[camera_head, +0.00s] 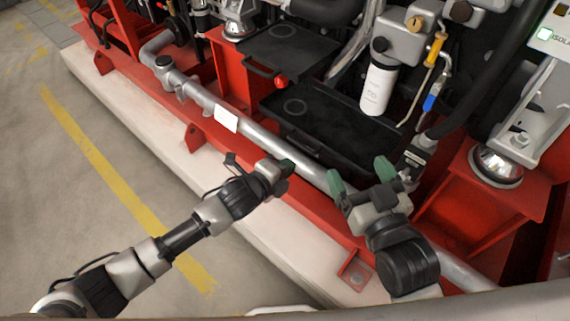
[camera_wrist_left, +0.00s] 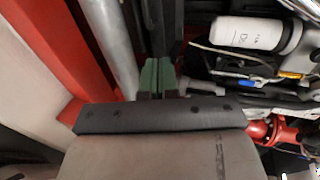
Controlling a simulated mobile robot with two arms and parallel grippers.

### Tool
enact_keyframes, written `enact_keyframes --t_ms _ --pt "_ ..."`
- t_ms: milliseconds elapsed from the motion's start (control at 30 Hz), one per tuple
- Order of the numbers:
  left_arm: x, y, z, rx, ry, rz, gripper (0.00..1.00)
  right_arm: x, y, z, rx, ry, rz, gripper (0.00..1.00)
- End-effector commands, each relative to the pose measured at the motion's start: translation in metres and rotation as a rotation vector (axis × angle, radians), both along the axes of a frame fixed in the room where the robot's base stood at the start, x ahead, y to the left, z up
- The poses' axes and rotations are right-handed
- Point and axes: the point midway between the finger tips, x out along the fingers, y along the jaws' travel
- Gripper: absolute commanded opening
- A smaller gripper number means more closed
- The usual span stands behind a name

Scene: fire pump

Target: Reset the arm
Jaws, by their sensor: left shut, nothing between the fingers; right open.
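My left gripper (camera_head: 286,166) is at the centre of the head view, in front of the grey pipe along the red frame. In the left wrist view its green fingertips (camera_wrist_left: 157,76) are together with nothing between them. My right gripper (camera_head: 358,172) is to the right of it in the head view. Its green fingers are spread apart and empty, close to the grey pipe.
The grey pipe (camera_head: 265,140) runs diagonally along the red pump frame (camera_head: 460,212). Black trays (camera_head: 335,130), a white filter canister (camera_head: 378,88) and a blue-handled valve (camera_head: 430,102) are behind it. A pale plinth (camera_head: 150,132) borders open floor at left.

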Motion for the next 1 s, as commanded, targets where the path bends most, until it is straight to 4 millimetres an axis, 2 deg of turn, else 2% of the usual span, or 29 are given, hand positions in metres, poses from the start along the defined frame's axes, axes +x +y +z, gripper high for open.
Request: enact_keyframes --t_ms 367,467,533,600,700,800,1000 --pt "-0.009 0.0 0.005 -0.042 0.022 0.009 0.0 -0.001 -0.001 -0.006 -0.012 0.046 -0.003 0.86" --pt "-0.026 -0.004 0.021 -0.189 0.098 0.053 0.0 -0.001 -0.001 -0.006 -0.012 0.046 -0.003 0.86" --pt "-0.042 -0.003 0.04 -0.359 0.185 0.111 0.0 -0.001 -0.001 -0.006 -0.012 0.045 -0.003 0.86" --pt "-0.057 0.009 0.063 -0.559 0.282 0.189 0.0 -0.001 -0.001 -0.006 -0.012 0.045 -0.003 0.86" --pt "-0.073 0.039 0.091 -0.813 0.392 0.304 0.0 -0.001 -0.001 -0.006 -0.012 0.045 -0.003 0.86" --pt "-0.085 0.069 0.108 -0.991 0.457 0.389 0.0 -0.001 -0.001 -0.006 -0.012 0.045 -0.003 0.86" --pt "-0.106 0.118 0.13 -1.234 0.526 0.516 0.0 -0.001 -0.001 -0.006 -0.012 0.045 -0.003 0.86"
